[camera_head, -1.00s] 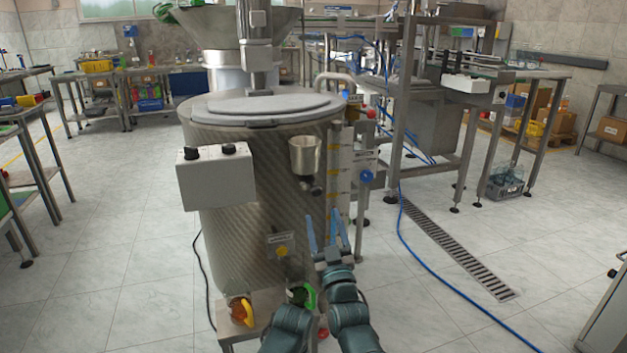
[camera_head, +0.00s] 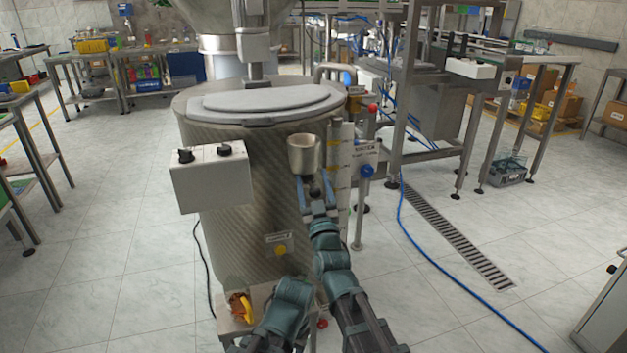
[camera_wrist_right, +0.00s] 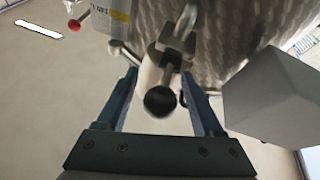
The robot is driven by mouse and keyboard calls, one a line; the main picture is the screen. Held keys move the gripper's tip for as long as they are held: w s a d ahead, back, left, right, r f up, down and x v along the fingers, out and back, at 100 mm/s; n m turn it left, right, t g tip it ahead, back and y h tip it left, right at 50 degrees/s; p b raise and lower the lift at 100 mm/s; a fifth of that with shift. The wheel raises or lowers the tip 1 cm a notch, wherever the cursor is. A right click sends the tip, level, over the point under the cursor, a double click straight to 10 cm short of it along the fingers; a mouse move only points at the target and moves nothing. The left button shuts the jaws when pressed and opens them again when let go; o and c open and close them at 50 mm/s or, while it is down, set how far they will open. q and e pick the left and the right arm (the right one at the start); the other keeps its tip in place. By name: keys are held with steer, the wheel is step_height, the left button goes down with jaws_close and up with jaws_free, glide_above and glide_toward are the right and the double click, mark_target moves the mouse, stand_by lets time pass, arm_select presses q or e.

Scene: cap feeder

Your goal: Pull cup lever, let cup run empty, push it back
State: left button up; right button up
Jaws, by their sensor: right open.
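The metal cup (camera_head: 305,154) is fixed upright on the side of the big patterned drum (camera_head: 270,215). Its inside is too small to judge. Under it sits the valve lever with a dark ball knob, clear in the right wrist view as a black knob (camera_wrist_right: 159,101). My right gripper (camera_head: 315,183) is just below the cup, its blue fingers pointing up. In the right wrist view, the open fingers (camera_wrist_right: 160,85) stand on both sides of the knob with gaps showing.
A white control box (camera_head: 210,178) sticks out left of the cup; a grey box (camera_wrist_right: 270,95) is close to the right finger in the wrist view. A scaled gauge strip (camera_head: 339,170) and a blue knob (camera_head: 367,171) stand right of the cup. A blue hose (camera_head: 425,257) lies on the floor.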

jaws_close()
stand_by(1.3)
